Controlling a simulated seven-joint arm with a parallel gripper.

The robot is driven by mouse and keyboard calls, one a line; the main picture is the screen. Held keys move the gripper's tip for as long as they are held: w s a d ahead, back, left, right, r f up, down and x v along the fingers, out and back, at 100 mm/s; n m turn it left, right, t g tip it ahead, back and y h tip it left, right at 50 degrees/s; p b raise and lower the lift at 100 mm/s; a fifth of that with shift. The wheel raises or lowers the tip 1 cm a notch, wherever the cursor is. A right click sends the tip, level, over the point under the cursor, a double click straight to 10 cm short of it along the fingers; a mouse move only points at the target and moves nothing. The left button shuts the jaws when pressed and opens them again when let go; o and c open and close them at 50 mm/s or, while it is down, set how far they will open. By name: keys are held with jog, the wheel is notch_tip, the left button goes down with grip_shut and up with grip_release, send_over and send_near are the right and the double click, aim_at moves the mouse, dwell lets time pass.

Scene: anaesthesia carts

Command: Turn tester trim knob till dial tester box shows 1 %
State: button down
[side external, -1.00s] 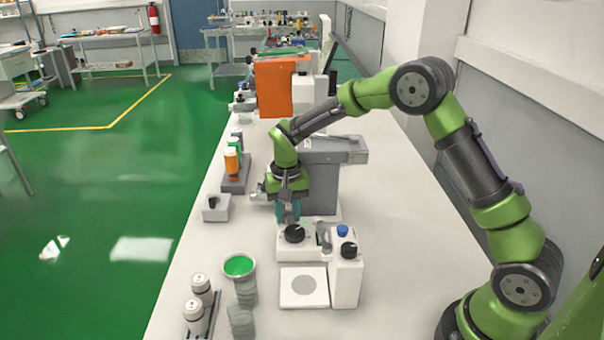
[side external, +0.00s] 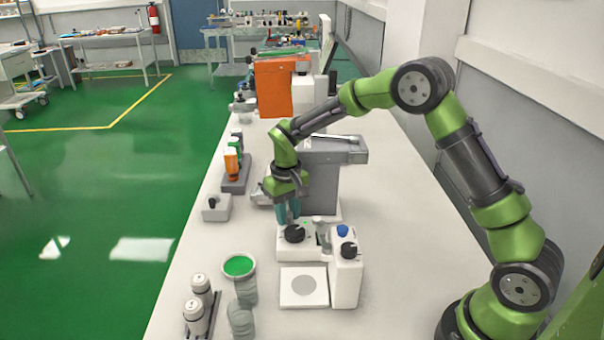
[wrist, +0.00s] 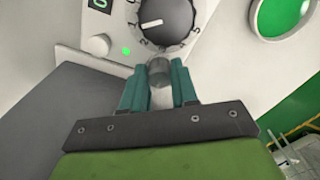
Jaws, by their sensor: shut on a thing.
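The white tester box (side external: 270,241) stands on the bench with a black dial (side external: 294,234) on it. In the wrist view the black dial (wrist: 178,22) has numbers around it, and its white mark points left. A small display at the top left, cut by the frame edge, shows a green digit that looks like 0. A small grey cylindrical knob (wrist: 158,72), which looks like the trim knob, sits just below the dial. My gripper (side external: 287,212) points down at it. In the wrist view its teal fingers (wrist: 158,80) are closed on the knob's two sides.
A green light (wrist: 126,51) and a white button (wrist: 97,45) are left of the dial. A taller white unit (side external: 346,275) with a blue knob stands to the right. The bench at right is clear.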

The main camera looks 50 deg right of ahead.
aim_at(288, 213)
jog(key=c, duration=0.9)
grip_release()
jog(key=shift+o, duration=0.2)
jog(key=shift+r, duration=0.1)
notch_tip(288, 213, up, 17)
jog(key=s+r+t+y, duration=0.1)
jog(key=s+t, duration=0.2)
jog(key=s, duration=0.9)
jog(key=s+a+r+m+t+y, duration=0.1)
jog(key=s+t, duration=0.3)
jog(key=s, duration=0.8)
jog(key=shift+s+a+r+m, duration=0.25)
jog(key=shift+s+r+m, duration=0.05)
jog(key=shift+s+r, duration=0.05)
